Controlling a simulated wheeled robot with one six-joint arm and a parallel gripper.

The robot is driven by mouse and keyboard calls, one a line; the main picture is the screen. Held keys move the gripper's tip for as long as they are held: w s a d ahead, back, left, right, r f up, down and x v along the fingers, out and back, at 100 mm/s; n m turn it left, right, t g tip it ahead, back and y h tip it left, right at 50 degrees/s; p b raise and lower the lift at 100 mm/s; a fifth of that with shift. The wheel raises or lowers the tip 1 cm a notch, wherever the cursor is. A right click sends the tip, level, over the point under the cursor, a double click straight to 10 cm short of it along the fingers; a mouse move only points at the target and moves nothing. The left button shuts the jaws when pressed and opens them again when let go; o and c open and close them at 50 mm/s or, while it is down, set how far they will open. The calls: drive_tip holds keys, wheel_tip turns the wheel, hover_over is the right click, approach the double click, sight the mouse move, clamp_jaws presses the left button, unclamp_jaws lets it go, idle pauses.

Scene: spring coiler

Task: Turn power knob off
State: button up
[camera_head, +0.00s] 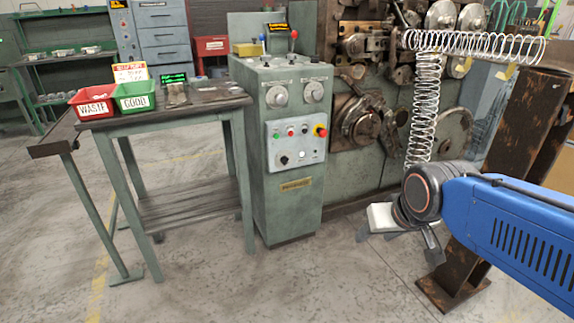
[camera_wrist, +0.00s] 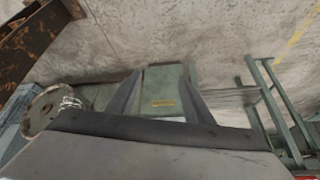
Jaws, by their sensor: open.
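The green control cabinet (camera_head: 295,205) stands in the middle of the head view. Its pale front panel (camera_head: 297,143) carries small buttons, a black knob (camera_head: 284,159) and a red knob on a yellow base (camera_head: 320,130). I cannot tell which one is the power knob, and I cannot read its setting. Two round dials sit above the panel. My gripper (camera_wrist: 160,74) is open and empty in the wrist view, its two fingers spread. The cabinet front with its yellow label (camera_wrist: 163,103) shows between them, apart from the fingers. The knobs are not visible there.
A green table (camera_head: 185,109) with red (camera_head: 91,104) and green (camera_head: 135,95) bins stands left of the cabinet. The coiling machine (camera_head: 355,120), long wire springs (camera_head: 425,105) and a rusty post (camera_head: 513,165) are at the right. The floor before the cabinet is clear.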

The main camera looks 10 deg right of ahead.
drive_tip(key=w+a+f+m+t, duration=0.2)
drive_tip(key=w+t, duration=0.1)
drive_tip(key=w, duration=1.2)
drive_tip(key=m+t+y, duration=0.2)
drive_tip(key=m+t, duration=0.5)
drive_tip(key=t, duration=0.2)
approach(287, 163)
drive_tip(key=w, duration=0.6)
drive_tip(key=w+a, duration=0.1)
drive_tip(key=w, duration=0.2)
drive_tip(key=shift+a+r, duration=0.1)
drive_tip(key=shift+r, duration=0.1)
drive_tip(key=c, duration=1)
drive_tip(key=shift+c, duration=0.2)
